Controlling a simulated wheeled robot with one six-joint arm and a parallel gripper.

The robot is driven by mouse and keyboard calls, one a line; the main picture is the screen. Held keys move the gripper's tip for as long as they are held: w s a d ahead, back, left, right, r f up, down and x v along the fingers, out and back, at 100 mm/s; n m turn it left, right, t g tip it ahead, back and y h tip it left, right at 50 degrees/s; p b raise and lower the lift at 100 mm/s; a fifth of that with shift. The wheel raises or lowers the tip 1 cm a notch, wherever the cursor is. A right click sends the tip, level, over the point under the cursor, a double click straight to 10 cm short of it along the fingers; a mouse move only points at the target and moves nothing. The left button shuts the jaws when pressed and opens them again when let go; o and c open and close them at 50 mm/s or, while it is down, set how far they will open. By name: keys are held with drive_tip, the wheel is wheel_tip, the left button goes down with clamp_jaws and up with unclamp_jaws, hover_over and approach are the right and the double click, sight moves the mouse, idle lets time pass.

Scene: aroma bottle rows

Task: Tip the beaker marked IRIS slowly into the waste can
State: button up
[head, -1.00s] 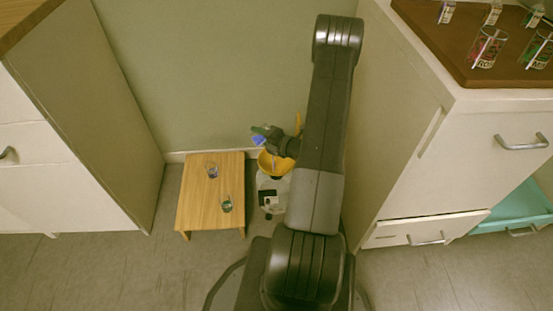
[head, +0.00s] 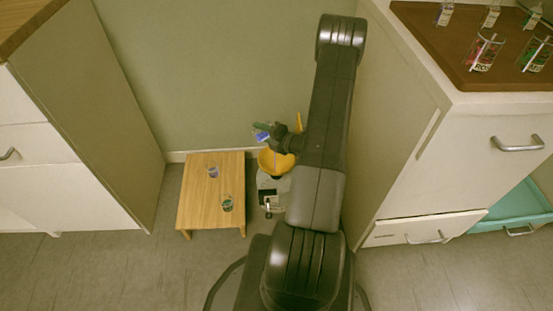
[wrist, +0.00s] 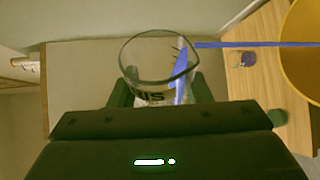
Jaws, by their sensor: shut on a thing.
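My gripper (wrist: 165,95) is shut on a clear glass beaker (wrist: 150,70) holding blue liquid at its right side. Part of a dark marking, ending in "S", shows on its wall; the rest is hidden. In the head view the beaker (head: 262,136) is tilted above the waste can (head: 270,187), a pale container with a yellow funnel top (head: 276,163). A thin blue stream (wrist: 255,44) runs from the beaker's lip towards the yellow rim (wrist: 298,55) in the wrist view. In the head view it drops into the funnel.
A low wooden stool (head: 195,205) left of the can carries a glass with purple contents (head: 213,172) and one with green contents (head: 227,203). A cabinet (head: 420,160) stands close on the right, with several glasses on its brown top. Another cabinet (head: 90,130) stands left.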

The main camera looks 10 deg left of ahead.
drive_tip(key=shift+r, duration=0.1)
drive_tip(key=shift+w+d+r+m+y+p, duration=0.1)
drive_tip(key=shift+r+m+y+p, duration=0.2)
drive_tip(key=shift+r+m+p, duration=0.35)
drive_tip(key=shift+r, duration=0.25)
idle(0.3)
drive_tip(key=shift+w+d+r+m+p, duration=0.15)
drive_tip(key=shift+r+m+p, duration=0.2)
drive_tip(key=shift+r+p, duration=0.35)
drive_tip(key=shift+r+y, duration=0.15)
drive_tip(key=shift+y, duration=0.15)
drive_tip(key=shift+w+d+r+m+y+p, duration=0.1)
drive_tip(key=shift+r+m+y+p, duration=0.2)
drive_tip(key=shift+r+m+p, duration=0.25)
drive_tip(key=shift+f, duration=0.1)
idle(0.4)
